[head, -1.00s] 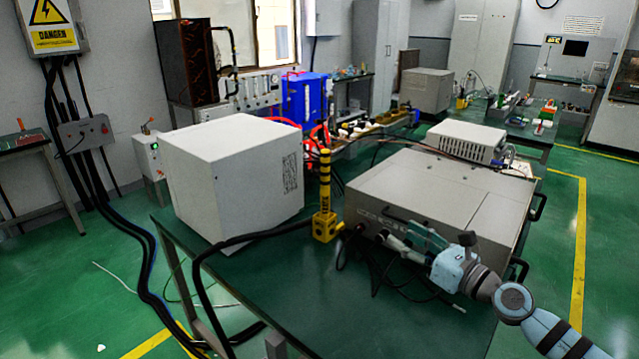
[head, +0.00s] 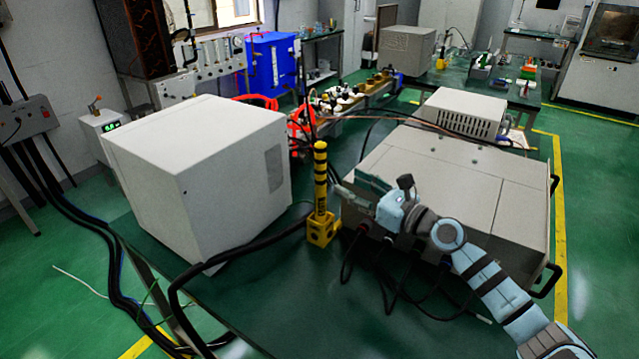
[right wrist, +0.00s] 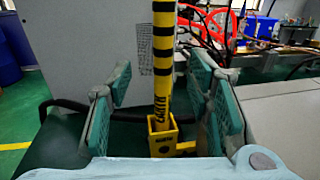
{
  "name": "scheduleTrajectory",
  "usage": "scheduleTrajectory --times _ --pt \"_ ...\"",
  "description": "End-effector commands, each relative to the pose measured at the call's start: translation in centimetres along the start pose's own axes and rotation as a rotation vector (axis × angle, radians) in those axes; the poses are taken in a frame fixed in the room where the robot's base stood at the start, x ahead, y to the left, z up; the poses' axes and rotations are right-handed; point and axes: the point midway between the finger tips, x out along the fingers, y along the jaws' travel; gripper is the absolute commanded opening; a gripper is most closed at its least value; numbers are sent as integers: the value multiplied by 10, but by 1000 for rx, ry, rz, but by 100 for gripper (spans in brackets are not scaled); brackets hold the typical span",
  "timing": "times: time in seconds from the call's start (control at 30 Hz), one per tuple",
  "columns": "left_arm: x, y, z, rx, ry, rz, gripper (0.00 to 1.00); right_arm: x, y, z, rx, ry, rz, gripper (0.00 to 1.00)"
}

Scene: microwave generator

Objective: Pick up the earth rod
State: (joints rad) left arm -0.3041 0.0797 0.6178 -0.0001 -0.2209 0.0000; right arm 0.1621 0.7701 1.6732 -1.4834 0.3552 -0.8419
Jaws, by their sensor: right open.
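The earth rod (head: 320,178) is yellow with black bands and stands upright in a yellow holder (head: 322,229) on the green table. In the right wrist view the rod (right wrist: 163,60) rises from its holder (right wrist: 162,137), and lettering shows low on the rod. My right gripper (head: 352,186) is just right of the rod in the head view. In the right wrist view its teal fingers (right wrist: 160,108) are open, one on each side of the rod, with gaps between. The rod is beyond or between the fingertips; I cannot tell exactly. My left gripper is not in view.
A white box (head: 200,175) stands left of the rod. Black cables (head: 255,238) run across the table beside the holder.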

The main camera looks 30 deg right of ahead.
Motion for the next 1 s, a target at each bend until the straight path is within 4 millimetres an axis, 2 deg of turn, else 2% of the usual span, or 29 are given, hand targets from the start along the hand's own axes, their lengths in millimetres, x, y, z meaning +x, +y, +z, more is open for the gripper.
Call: scheduleTrajectory --times 0.1,0.37,0.53,0.63,0.8,0.87,1.0 --pt "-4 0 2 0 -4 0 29 30 0 2 5 -5 0 46" --pt "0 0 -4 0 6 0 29 64 -2 0 2 0 -1 46" --pt "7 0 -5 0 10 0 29 97 -5 0 4 -2 0 46" --pt "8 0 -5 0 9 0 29 106 -5 0 2 1 0 46" --pt "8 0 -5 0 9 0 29 107 -5 0 0 2 0 46" --pt "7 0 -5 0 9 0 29 107 -5 0 0 2 0 38" --pt "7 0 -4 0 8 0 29 107 -5 0 0 2 0 16"
